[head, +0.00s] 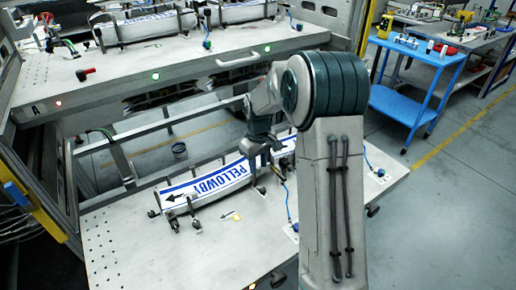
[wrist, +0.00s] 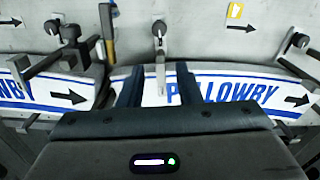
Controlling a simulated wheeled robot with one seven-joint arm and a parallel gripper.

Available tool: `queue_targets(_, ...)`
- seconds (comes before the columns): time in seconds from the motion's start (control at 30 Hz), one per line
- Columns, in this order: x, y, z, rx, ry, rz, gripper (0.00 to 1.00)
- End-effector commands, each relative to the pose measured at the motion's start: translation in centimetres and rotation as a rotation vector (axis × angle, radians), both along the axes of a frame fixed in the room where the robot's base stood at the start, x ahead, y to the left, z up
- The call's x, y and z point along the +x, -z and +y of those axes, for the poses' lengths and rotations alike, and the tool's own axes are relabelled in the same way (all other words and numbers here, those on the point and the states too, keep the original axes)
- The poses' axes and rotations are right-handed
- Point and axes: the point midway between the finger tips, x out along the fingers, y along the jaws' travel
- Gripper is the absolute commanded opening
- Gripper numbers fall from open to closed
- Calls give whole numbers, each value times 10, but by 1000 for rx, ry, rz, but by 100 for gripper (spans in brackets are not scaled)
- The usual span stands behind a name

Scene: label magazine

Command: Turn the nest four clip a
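In the wrist view, my gripper (wrist: 158,72) is open, with its two dark fingers pointing down over a white label stack with blue PELLOWBY lettering (wrist: 225,90). A clip with a round knob (wrist: 159,30) and a narrow grey arm lies between the fingers, with a gap visible on each side. The arm reaches over the stack's edge. No nest number or clip letter is readable, so I cannot tell which clip this is. In the head view, my gripper (head: 264,155) is above the right part of the lower shelf's label stack (head: 205,184), partly hidden by my arm.
Another clip (wrist: 70,32) and a brass-coloured post (wrist: 107,35) stand close left of the fingers. A further clip (wrist: 298,40) is at right. The upper shelf (head: 130,70) overhangs behind. A blue cart (head: 415,55) stands at the right. The lower shelf's front left (head: 130,250) is clear.

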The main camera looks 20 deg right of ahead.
Motion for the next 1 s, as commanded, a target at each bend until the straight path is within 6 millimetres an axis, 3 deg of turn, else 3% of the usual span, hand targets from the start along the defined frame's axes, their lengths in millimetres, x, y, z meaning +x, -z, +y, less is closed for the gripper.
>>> queue_targets(0.5,0,-108,0,0,-1,-4,31)
queue_targets(0.7,0,-126,0,-1,-1,-3,31)
queue_targets(1.0,0,-129,0,0,-1,-1,31)
